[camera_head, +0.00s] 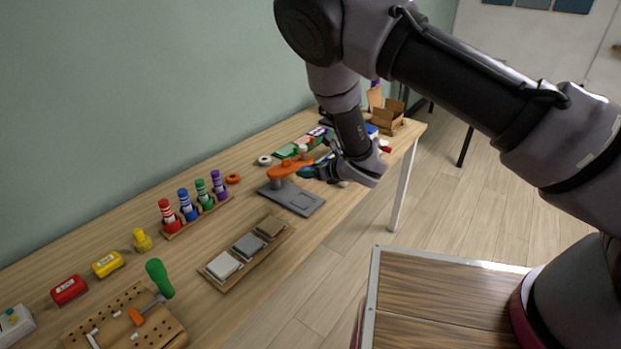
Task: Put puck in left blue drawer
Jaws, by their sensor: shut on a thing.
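My gripper (319,171) is over the far part of the workbench, beside the orange toy robot arm. It is shut on a small teal-blue thing (306,172), which may be the puck; it is too small and too covered to be sure. A blue block-like thing (372,130) shows partly behind my wrist, and I cannot tell whether it is the left blue drawer. No open drawer can be made out.
The orange toy arm (290,165) on its grey base (292,198) stands close to my gripper. Nearer are a rack of coloured bottles (195,217), a tray of sample blocks (275,222) and a pegboard (125,322). A cardboard box (387,117) stands at the far end.

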